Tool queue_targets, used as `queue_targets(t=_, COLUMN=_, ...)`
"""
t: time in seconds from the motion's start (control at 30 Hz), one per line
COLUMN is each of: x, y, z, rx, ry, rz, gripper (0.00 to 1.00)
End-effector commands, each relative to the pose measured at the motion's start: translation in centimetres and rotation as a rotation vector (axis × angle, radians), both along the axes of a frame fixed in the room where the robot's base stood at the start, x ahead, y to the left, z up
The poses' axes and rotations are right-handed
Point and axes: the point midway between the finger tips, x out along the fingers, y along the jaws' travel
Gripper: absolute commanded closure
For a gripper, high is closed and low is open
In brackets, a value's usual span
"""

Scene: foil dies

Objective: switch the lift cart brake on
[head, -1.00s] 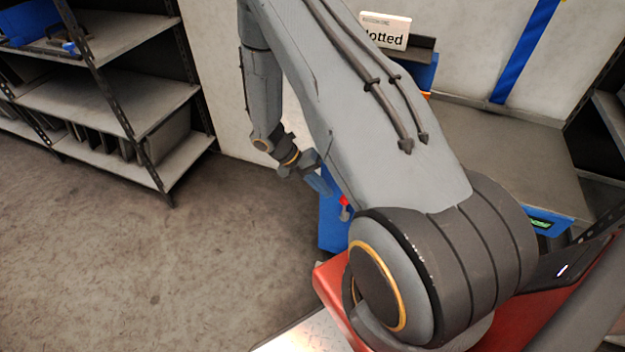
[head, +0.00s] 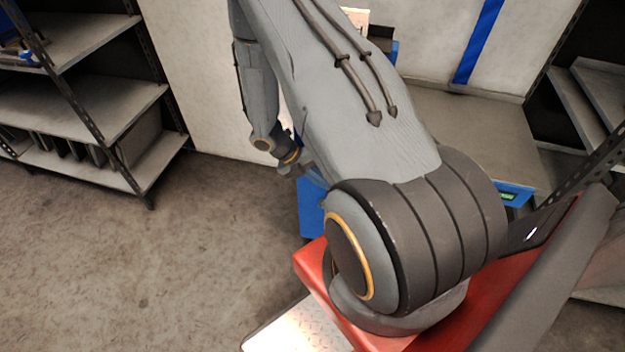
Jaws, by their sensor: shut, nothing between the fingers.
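The lift cart stands behind my arm. Its blue side (head: 312,213) shows left of my arm's shoulder, and its grey flat top (head: 470,135) lies to the right. A small green display (head: 507,196) sits on a blue panel at the cart's right. The red brake lever is hidden behind my arm now, so its position cannot be seen. My gripper (head: 311,179) hangs low, shut and empty, close in front of the cart's blue side. My arm partly covers its fingertips, and I cannot tell whether they touch anything.
Grey metal shelves (head: 90,105) stand at the left, holding blue items and dark upright plates. More shelving (head: 600,95) stands at the right. A pale wall with a blue stripe (head: 478,42) rises behind the cart. The floor (head: 150,260) at the left is clear.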

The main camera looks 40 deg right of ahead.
Motion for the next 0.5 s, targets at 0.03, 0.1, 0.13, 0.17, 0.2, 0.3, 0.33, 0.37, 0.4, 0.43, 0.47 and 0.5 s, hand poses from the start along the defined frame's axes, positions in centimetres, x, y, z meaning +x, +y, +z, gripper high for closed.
queue_targets(t=0.03, x=-0.25, y=-0.15, z=0.03, rx=0.0, ry=0.0, rz=0.001, gripper=1.0)
queue_targets(t=0.1, x=-0.29, y=-0.21, z=-0.04, rx=0.001, ry=-0.001, rz=0.001, gripper=1.0)
queue_targets(t=0.13, x=-0.27, y=-0.2, z=-0.06, rx=0.001, ry=-0.001, rz=0.001, gripper=1.0)
queue_targets(t=0.17, x=-0.26, y=-0.19, z=-0.07, rx=0.001, ry=-0.001, rz=0.001, gripper=1.0)
queue_targets(t=0.2, x=-0.25, y=-0.18, z=-0.08, rx=0.001, ry=-0.001, rz=0.001, gripper=1.0)
queue_targets(t=0.3, x=-0.26, y=-0.19, z=-0.08, rx=0.001, ry=-0.001, rz=0.001, gripper=1.0)
queue_targets(t=0.33, x=-0.25, y=-0.18, z=-0.08, rx=0.001, ry=-0.001, rz=0.001, gripper=1.0)
queue_targets(t=0.37, x=-0.25, y=-0.18, z=-0.05, rx=0.0, ry=-0.001, rz=0.001, gripper=1.0)
queue_targets(t=0.4, x=-0.22, y=-0.15, z=0.01, rx=0.0, ry=-0.001, rz=0.001, gripper=1.0)
queue_targets(t=0.43, x=-0.2, y=-0.09, z=0.11, rx=0.0, ry=-0.001, rz=0.001, gripper=1.0)
queue_targets(t=0.47, x=-0.15, y=-0.01, z=0.25, rx=0.0, ry=-0.001, rz=0.001, gripper=1.0)
queue_targets(t=0.5, x=-0.06, y=0.16, z=0.53, rx=0.0, ry=-0.002, rz=0.001, gripper=1.0)
